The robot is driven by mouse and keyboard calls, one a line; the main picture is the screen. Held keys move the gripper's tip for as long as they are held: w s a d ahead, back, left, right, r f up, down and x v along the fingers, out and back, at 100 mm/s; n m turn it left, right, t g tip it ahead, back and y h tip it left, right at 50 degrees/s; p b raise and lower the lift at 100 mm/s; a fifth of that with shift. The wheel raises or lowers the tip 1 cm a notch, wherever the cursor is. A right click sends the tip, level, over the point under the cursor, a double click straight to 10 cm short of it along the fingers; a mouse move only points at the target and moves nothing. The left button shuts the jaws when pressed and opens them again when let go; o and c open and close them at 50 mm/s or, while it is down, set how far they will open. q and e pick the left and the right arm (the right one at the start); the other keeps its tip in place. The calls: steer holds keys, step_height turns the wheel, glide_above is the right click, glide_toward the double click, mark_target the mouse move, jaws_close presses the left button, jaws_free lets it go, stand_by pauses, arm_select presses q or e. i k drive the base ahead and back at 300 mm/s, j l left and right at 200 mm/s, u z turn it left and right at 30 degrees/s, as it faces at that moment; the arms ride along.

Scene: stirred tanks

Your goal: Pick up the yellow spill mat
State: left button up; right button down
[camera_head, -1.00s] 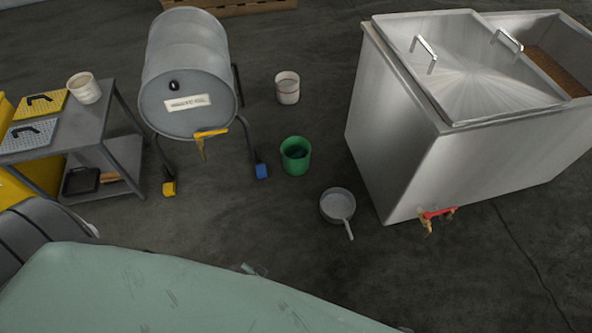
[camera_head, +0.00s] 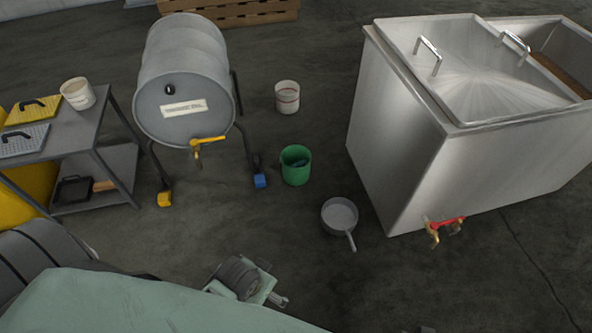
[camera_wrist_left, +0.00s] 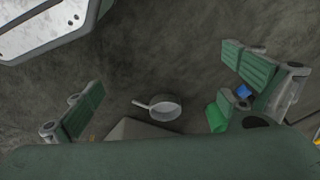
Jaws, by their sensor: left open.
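The yellow spill mat (camera_head: 33,109) is a perforated yellow plate with a black handle. It lies on the top of the grey cart (camera_head: 75,140) at the left of the head view, behind a grey perforated plate (camera_head: 22,141) with a similar handle. My left gripper (camera_head: 247,281) is partly in the head view at the bottom, well to the right of the cart and far from the mat. In the left wrist view, the left gripper (camera_wrist_left: 165,80) has its fingers wide apart with nothing between them. The mat cannot be made out there. My right gripper is not in view.
A white tub (camera_head: 78,94) stands on the cart beside the mat. A grey drum (camera_head: 185,85) on a stand is right of the cart. A green bucket (camera_head: 296,165), a white bucket (camera_head: 287,97) and a pan (camera_head: 340,215) are on the floor. A steel tank (camera_head: 400,140) stands right.

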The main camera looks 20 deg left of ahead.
mark_target(47, 107)
steer(key=u, duration=2.35)
